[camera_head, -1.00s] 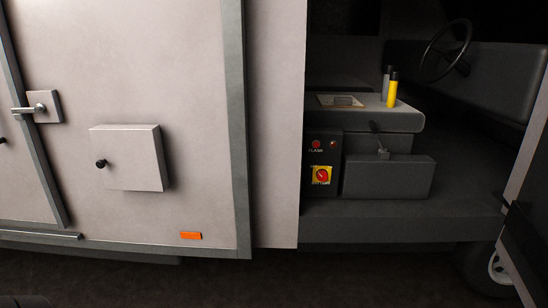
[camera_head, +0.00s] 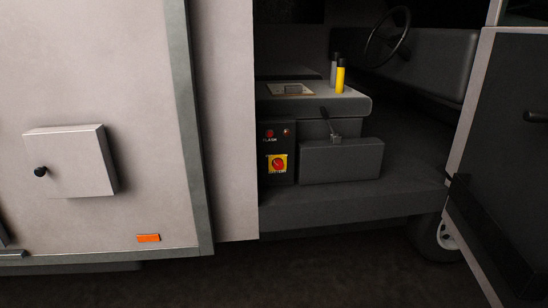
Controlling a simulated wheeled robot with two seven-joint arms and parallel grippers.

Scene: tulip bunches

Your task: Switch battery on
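The battery switch (camera_head: 279,163) is a red rotary knob on a yellow plate, with lettering below it that is hard to read. It sits low on a dark control panel (camera_head: 265,178) just inside the open cab, right of the pale body wall. Above it on the panel are a red button (camera_head: 270,133) with a label and a smaller reddish light or button (camera_head: 287,131). I cannot tell the knob's on or off position. Neither of my grippers shows in the view.
An open door (camera_head: 500,140) stands at the right. The cab holds a steering wheel (camera_head: 388,34), a yellow cylinder (camera_head: 341,80) and a dark box (camera_head: 340,160) right of the panel. A pale wall box (camera_head: 70,161) with a black knob projects at the left. Dark ground (camera_head: 300,275) in front looks clear.

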